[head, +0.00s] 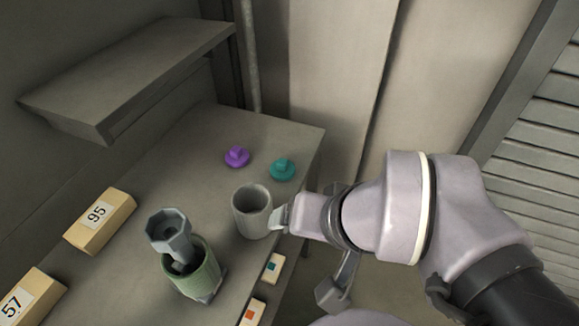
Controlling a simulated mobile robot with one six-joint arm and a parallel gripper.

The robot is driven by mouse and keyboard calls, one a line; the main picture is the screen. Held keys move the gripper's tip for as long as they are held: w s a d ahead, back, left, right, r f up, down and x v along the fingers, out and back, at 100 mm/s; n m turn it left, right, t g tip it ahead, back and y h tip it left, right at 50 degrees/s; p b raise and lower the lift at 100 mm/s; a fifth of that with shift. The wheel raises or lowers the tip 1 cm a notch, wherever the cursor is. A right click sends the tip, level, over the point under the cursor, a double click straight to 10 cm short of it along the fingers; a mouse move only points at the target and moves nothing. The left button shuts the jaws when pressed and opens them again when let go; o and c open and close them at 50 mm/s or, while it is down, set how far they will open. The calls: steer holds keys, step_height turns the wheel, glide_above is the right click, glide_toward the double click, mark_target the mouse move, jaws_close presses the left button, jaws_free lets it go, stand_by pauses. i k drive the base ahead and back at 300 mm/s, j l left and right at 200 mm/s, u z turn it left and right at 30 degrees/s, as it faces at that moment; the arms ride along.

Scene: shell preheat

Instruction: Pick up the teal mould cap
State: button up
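The teal mould cap (283,171) lies on the bench near its far right edge. It is a low round disc with a raised knob on top. My gripper (281,216) reaches in from the right, nearer to me than the cap and apart from it. Its tip is beside the right side of a grey cylinder (250,213); I cannot tell whether they touch. Its fingers are mostly hidden by the hand, so its opening does not show. No held object is visible.
A purple cap (237,157) lies left of the teal one. A green ribbed cup (194,275) holds a grey hex-headed piece (168,231). Boxes marked 95 (99,221) and 57 (30,300) stand left. Small tiles bear teal (272,268) and red (250,314) squares. A shelf (130,75) overhangs the back left.

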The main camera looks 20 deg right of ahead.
mark_target(282, 169)
steer(key=i+l+u, duration=0.15)
steer(key=u, duration=0.25)
steer(key=i+l+u, duration=0.15)
steer(key=u, duration=0.25)
steer(key=i+l+u, duration=0.1)
steer(key=l+u, duration=0.2)
steer(key=u, duration=0.15)
steer(key=l+u, duration=0.25)
steer(key=u, duration=0.15)
steer(key=i, duration=0.05)
